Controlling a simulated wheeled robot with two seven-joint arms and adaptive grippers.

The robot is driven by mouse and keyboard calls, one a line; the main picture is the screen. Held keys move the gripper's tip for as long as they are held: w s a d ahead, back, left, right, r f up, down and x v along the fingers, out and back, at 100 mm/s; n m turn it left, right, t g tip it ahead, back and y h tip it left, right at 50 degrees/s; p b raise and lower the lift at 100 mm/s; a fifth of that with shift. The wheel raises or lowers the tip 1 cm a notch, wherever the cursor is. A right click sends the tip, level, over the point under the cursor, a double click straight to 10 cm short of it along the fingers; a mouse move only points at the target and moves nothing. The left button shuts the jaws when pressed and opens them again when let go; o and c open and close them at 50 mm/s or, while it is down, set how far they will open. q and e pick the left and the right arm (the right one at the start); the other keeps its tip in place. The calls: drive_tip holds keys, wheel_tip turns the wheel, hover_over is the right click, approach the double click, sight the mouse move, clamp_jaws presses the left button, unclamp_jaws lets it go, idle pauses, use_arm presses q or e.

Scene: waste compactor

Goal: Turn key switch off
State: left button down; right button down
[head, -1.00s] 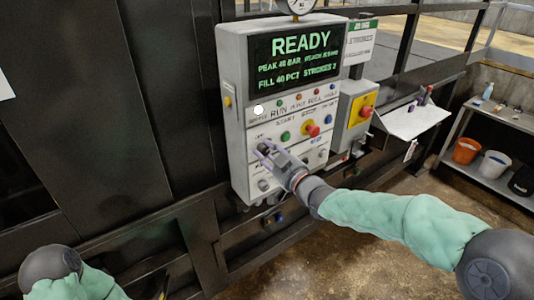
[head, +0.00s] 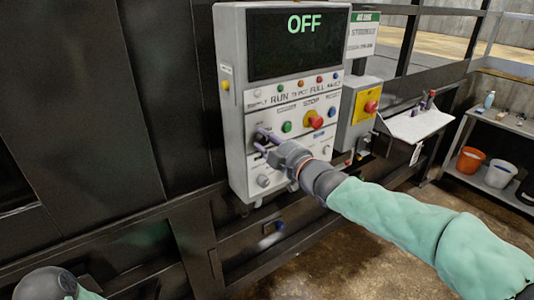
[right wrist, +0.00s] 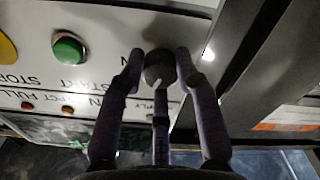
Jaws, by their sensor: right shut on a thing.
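The key switch, a dark round knob (right wrist: 158,68) with a pale pointer line, sits on the white panel face in the right wrist view. My right gripper (right wrist: 160,78) has its purple fingers on both sides of the knob and is shut on it. In the head view my right gripper (head: 262,142) reaches the left part of the control panel (head: 234,130) and mostly hides the switch. The panel display (head: 285,50) reads OFF in green. My left gripper is out of view; only a bit of my left arm shows at the bottom left.
A green START button (head: 287,127) and a red stop button (head: 316,122) on yellow are close to the gripper. A yellow box with a red knob (head: 370,107) stands to the right. Beyond it are a small shelf (head: 420,122) and buckets (head: 469,160).

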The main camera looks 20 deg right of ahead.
drive_tip(key=shift+f+n+b, duration=0.15)
drive_tip(key=shift+n+b, duration=0.55)
drive_tip(key=shift+n, duration=0.25)
drive_tip(key=shift+f+n+b, duration=0.15)
drive_tip(key=shift+n+b, duration=0.5)
drive_tip(key=shift+n, duration=0.3)
drive_tip(key=c, duration=0.9)
unclamp_jaws()
drive_tip(key=shift+w+d+r, duration=0.1)
drive_tip(key=shift+r, duration=0.1)
drive_tip(key=v, duration=1.2)
